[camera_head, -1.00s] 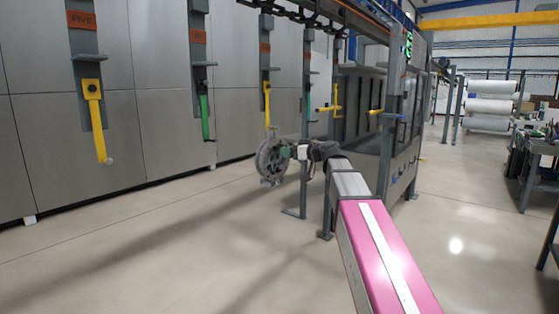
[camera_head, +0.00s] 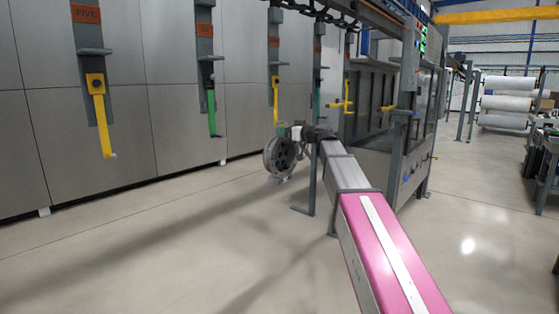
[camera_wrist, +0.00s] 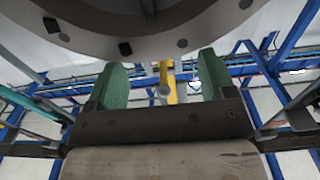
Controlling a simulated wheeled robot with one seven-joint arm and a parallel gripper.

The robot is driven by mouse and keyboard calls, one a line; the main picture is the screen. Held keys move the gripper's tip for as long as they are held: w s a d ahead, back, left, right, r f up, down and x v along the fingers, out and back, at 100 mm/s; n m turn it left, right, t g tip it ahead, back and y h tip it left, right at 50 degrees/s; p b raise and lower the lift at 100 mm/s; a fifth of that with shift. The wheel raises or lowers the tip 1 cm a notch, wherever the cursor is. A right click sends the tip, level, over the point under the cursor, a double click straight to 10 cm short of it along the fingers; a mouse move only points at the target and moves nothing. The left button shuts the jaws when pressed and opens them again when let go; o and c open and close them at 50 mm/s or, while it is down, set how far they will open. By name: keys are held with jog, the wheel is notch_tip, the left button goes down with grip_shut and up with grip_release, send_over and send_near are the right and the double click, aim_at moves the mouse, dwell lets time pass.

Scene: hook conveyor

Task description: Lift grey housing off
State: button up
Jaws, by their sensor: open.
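The grey housing (camera_head: 281,157) is a round, wheel-like part with holes. It hangs at the lower end of a yellow hook (camera_head: 276,94) in the head view. My gripper is at the end of my arm, close against the housing's right side. In the wrist view, the housing's curved rim (camera_wrist: 175,45) with dark bolt holes fills the top. My gripper (camera_wrist: 162,78) is open there, its two green fingers apart below the rim. A yellow hook part (camera_wrist: 167,82) shows in the gap between them. I cannot tell whether the fingers touch the housing.
Other empty hooks, one yellow (camera_head: 98,112) and one green (camera_head: 212,112), hang in a row at left before grey wall panels (camera_head: 45,150). A grey machine frame (camera_head: 398,155) stands right of my arm. The floor (camera_head: 150,255) at front left is clear.

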aim_at(277, 120)
jog(key=x, duration=0.3)
jog(key=shift+w+a, duration=0.1)
grip_shut()
jog(key=shift+r, duration=0.1)
jog(key=shift+r, duration=0.1)
jog(key=shift+r, duration=1.65)
jog(key=v, duration=1.8)
jog(key=shift+f, duration=0.2)
jog(key=shift+f, duration=0.25)
